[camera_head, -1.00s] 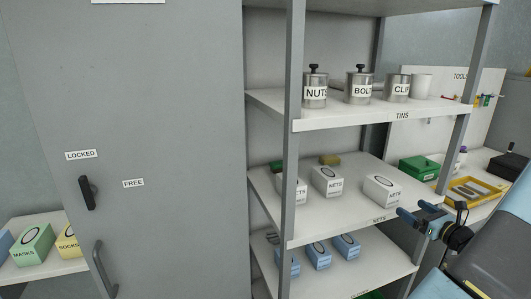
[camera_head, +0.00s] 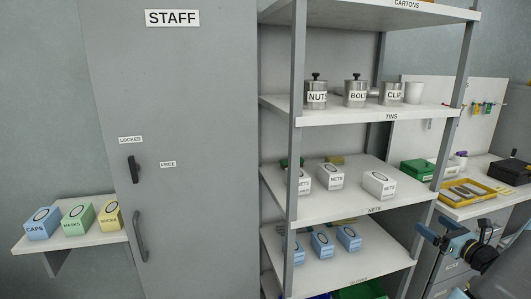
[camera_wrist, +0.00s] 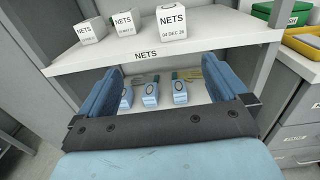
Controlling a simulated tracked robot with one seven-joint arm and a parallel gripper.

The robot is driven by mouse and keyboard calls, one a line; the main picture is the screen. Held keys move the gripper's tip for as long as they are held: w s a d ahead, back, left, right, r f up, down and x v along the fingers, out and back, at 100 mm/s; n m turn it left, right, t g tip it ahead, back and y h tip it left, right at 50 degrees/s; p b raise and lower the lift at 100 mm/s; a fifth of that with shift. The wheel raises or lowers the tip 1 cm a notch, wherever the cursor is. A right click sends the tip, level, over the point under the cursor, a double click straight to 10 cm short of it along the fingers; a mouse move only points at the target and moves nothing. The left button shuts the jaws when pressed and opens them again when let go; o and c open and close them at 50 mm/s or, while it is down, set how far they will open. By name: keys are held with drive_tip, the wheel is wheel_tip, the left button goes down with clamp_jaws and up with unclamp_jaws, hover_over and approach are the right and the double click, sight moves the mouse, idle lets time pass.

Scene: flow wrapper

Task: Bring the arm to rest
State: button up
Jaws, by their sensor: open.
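My gripper (camera_head: 436,226) shows at the lower right of the head view, in front of the right end of the shelf rack. In the wrist view my gripper (camera_wrist: 162,72) has its two blue fingers spread wide apart. Nothing is held between them. Beyond the fingers, small blue boxes (camera_wrist: 150,95) stand on a lower shelf, apart from the gripper. My arm runs off the lower right corner of the head view.
The rack's NETS shelf (camera_head: 345,208) bears white boxes; the TINS shelf (camera_head: 350,116) bears labelled tins. A tall grey STAFF locker (camera_head: 200,100) stands left. A side shelf (camera_head: 75,240) holds three boxes. A bench with a yellow tray (camera_head: 462,199) is at right.

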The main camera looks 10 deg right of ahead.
drive_tip(key=a+r+n+g+y, duration=0.2)
drive_tip(key=a+r+n+g, duration=0.3)
drive_tip(key=a, duration=0.5)
drive_tip(key=s+a+r+n+g+y, duration=0.15)
drive_tip(key=a+n+g, duration=0.25)
drive_tip(key=a+n, duration=0.4)
drive_tip(key=a+r+n+g+y, duration=0.2)
drive_tip(key=a+r+n+g, duration=0.25)
drive_tip(key=a, duration=0.65)
drive_tip(key=s+a+r+n+h, duration=0.3)
drive_tip(key=s+r+n+h, duration=0.1)
drive_tip(key=s+r+n, duration=0.2)
drive_tip(key=s+a+r+n+t+h, duration=0.1)
drive_tip(key=s+a+r+n+h, duration=0.2)
drive_tip(key=s+n, duration=0.6)
wheel_tip(320, 180, up, 3)
drive_tip(key=shift+a+r+n+h, duration=0.1)
drive_tip(key=shift+a+n+h, duration=0.35)
drive_tip(key=shift+h, duration=0.7)
